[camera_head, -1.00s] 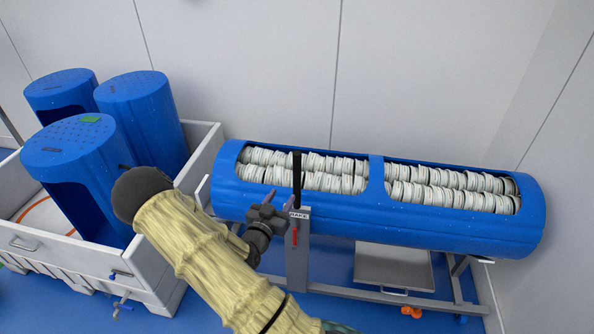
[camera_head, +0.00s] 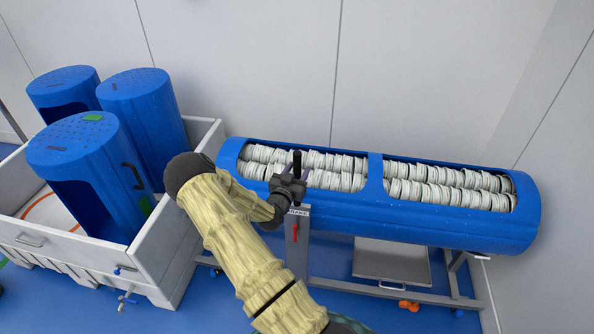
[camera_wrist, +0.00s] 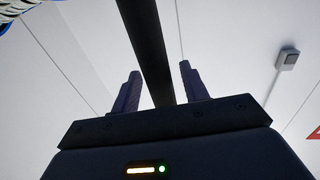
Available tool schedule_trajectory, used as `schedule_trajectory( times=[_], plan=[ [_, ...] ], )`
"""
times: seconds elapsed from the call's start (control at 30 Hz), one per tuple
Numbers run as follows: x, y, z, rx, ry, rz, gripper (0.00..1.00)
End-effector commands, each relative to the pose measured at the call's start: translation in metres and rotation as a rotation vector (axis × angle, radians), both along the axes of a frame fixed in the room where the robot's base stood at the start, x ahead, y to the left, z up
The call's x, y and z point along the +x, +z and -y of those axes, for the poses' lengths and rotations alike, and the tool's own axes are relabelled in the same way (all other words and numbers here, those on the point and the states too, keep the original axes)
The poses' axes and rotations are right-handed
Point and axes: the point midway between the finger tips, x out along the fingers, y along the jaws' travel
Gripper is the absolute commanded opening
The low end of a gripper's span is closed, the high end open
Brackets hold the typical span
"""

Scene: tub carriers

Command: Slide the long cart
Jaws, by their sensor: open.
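The long cart is a metal frame (camera_head: 338,288) on castors that carries a long blue horizontal tub (camera_head: 450,232) full of white ring-like pieces. A grey post with a red lever (camera_head: 295,232) stands at its front left, topped by a black upright handle (camera_head: 296,162). My gripper (camera_head: 289,180) is at this handle. In the wrist view, the black bar (camera_wrist: 146,45) runs between the two fingers of my open gripper (camera_wrist: 161,90), with gaps at both sides. Whether a finger touches it cannot be told.
A white walled bin (camera_head: 150,245) with several upright blue drums (camera_head: 80,150) stands close on the left. A grey tray (camera_head: 392,262) sits under the tub. Walls stand behind and to the right. Blue floor shows in front.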

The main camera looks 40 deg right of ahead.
Motion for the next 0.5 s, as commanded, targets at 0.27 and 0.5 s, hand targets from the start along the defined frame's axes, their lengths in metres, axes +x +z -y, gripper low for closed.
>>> schedule_trajectory(
  times=[0.27,0.5],
  plan=[
    [-0.0005,-0.0002,-0.0002,0.0,-0.001,0.0,0.13],
    [0.0005,-0.0005,0.0001,-0.001,0.0,0.0,0.0]
  ],
)
